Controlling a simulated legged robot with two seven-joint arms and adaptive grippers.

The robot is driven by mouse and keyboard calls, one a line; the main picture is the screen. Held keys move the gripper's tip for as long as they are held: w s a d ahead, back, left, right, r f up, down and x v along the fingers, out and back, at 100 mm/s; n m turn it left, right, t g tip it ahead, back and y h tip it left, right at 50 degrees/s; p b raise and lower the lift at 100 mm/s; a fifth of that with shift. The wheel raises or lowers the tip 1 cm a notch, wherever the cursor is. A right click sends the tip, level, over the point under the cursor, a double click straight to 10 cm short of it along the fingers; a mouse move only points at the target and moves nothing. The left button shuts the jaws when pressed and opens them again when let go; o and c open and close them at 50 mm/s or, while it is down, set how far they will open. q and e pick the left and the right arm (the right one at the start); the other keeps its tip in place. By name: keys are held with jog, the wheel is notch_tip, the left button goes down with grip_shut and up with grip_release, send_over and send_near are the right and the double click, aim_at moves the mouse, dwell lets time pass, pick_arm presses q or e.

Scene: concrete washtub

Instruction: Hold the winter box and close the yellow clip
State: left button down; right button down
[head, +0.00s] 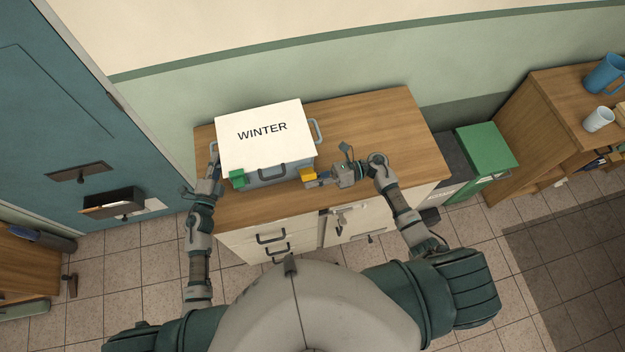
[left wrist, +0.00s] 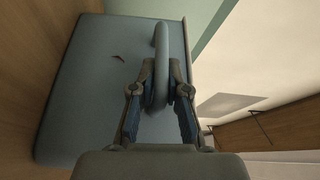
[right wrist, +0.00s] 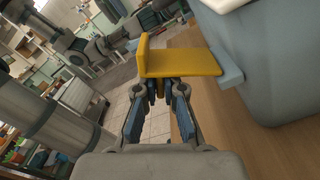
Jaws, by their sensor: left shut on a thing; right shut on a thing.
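The winter box (head: 265,130) stands on the wooden cabinet top, with a white lid marked WINTER and a grey-blue body. The yellow clip (head: 308,175) is at the right end of its front side and sticks out from the body. It also shows in the right wrist view (right wrist: 180,64). My left gripper (head: 213,168) is shut on the box's left side handle, which shows in the left wrist view (left wrist: 161,60). My right gripper (head: 322,180) is at the yellow clip, with its fingertips (right wrist: 162,88) together at the clip's edge.
The wooden cabinet top (head: 375,125) is clear to the right. A green-lidded bin (head: 487,145) and a shelf with a blue jug (head: 606,73) stand further right.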

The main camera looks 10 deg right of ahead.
aim_at(310, 171)
jog(key=r+m, duration=0.1)
jog(key=m, duration=0.2)
jog(key=shift+w+r, duration=0.15)
jog(key=shift+r, duration=0.05)
jog(key=m, duration=0.1)
jog(key=r+m, duration=0.1)
jog(key=m, duration=0.1)
jog(key=shift+w, duration=0.3)
jog(key=m, duration=0.1)
jog(key=w+r+m, duration=0.1)
jog(key=m, duration=0.1)
jog(key=shift+r+m, duration=0.1)
jog(key=shift+m, duration=0.2)
jog(key=shift+w+r+m, duration=0.3)
jog(key=shift+w+m, duration=0.3)
jog(key=shift+m, duration=0.7)
jog(key=c, duration=1.3)
grip_release()
